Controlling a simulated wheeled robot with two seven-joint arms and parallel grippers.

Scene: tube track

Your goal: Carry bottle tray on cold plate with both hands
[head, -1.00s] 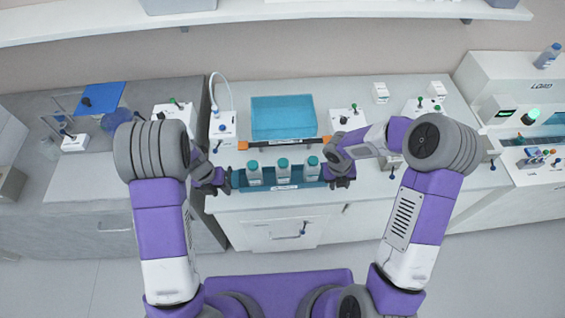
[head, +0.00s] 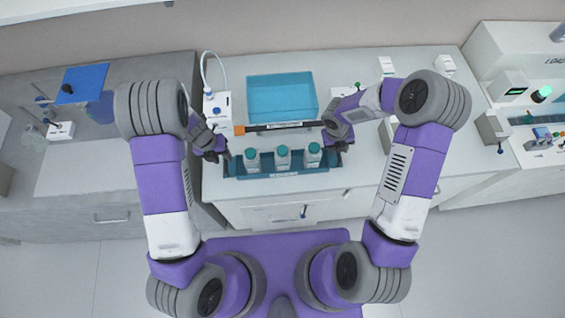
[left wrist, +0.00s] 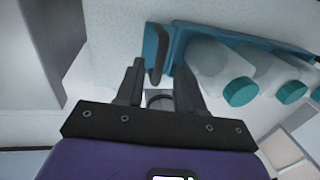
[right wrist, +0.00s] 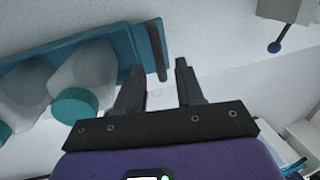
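The blue bottle tray (head: 235,170) lies near the counter's front edge with three white, teal-capped bottles (head: 283,158) upright in a row. My left gripper (head: 222,157) is at the tray's left end. In the left wrist view its fingers (left wrist: 160,72) are apart, with the tray's dark end handle (left wrist: 158,55) in the gap near the tips. My right gripper (head: 343,146) is at the right end. In the right wrist view its fingers (right wrist: 158,72) are also apart, and the other handle (right wrist: 155,50) shows near the tips. I cannot tell which item is the cold plate.
A turquoise box (head: 282,95) stands behind the tray, with a dark, orange-ended bar (head: 280,126) before it. A white device (head: 217,110) with a hose stands at left. A grey bench (head: 110,165) is left and a white machine (head: 525,90) is right.

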